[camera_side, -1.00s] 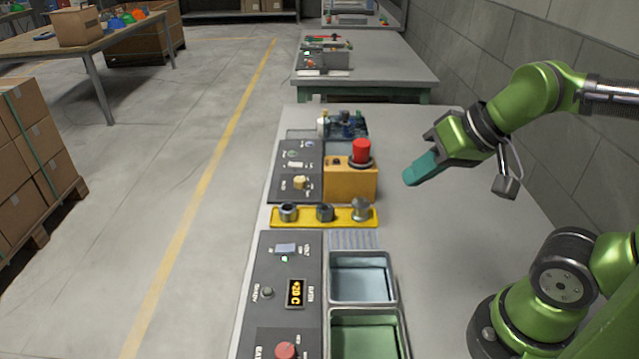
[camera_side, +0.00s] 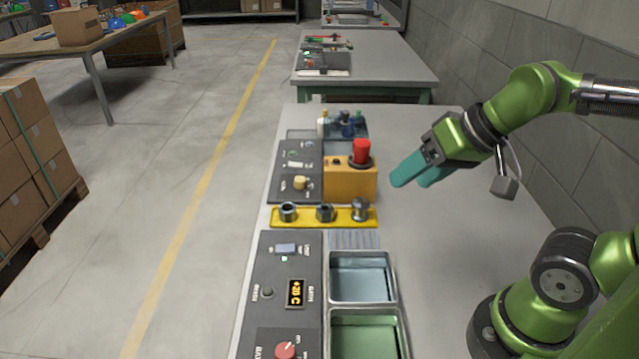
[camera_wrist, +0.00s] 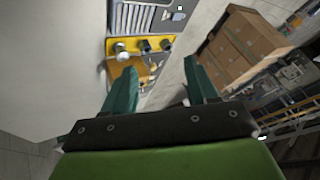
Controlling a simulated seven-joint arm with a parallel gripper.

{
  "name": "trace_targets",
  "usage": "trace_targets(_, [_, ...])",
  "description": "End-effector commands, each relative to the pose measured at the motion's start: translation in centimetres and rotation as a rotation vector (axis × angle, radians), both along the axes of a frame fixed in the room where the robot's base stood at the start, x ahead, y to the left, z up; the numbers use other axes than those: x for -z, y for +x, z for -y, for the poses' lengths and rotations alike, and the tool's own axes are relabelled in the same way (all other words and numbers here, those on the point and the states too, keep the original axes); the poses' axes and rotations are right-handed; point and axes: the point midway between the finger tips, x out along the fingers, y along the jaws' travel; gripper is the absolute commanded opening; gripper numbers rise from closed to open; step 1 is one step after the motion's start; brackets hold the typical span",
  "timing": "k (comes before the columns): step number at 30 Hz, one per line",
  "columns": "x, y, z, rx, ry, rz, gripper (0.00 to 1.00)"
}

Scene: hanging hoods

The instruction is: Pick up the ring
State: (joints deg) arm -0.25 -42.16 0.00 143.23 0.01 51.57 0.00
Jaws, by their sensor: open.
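A yellow holder strip (camera_side: 305,222) on the bench carries three small grey metal parts in a row. The left part (camera_side: 288,212) and the middle part (camera_side: 325,213) look hollow and ring-like; the right part (camera_side: 360,208) looks like a knobbed plug. I cannot tell for sure which is the ring. My gripper (camera_side: 409,182), with teal fingers, is open and empty, in the air to the right of and beyond the strip. In the wrist view, the strip (camera_wrist: 155,58) and its parts show ahead of the spread fingers (camera_wrist: 159,66).
An orange box (camera_side: 350,185) with a red cylinder (camera_side: 362,151) stands just left of my gripper. A blue tray (camera_side: 361,278) and a green tray (camera_side: 365,335) lie at the near side. Dark control panels (camera_side: 290,280) line the left edge. The bench's right side is clear.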

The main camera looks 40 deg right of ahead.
Motion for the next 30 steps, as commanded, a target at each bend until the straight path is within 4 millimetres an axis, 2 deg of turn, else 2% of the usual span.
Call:
trace_targets(2, [1.0,0.4,-0.2,-0.007,0.001,-0.048,0.58])
trace_targets(5, [1.3,2.3,-0.3,-0.018,-0.005,-0.102,0.58])
trace_targets(11, [1.2,8.8,-0.6,-0.045,-0.030,-0.237,0.58])
trace_targets(16, [2.2,14.9,-1.0,-0.061,-0.063,-0.350,0.58])
trace_targets(20, [3.9,19.6,-1.3,-0.068,-0.096,-0.435,0.58])
trace_targets(24, [6.4,24.3,-1.6,-0.067,-0.138,-0.520,0.58])
trace_targets(27, [8.0,27.1,-2.0,-0.059,-0.168,-0.568,0.58])
trace_targets(30, [8.7,29.0,-2.1,-0.046,-0.187,-0.594,0.58])
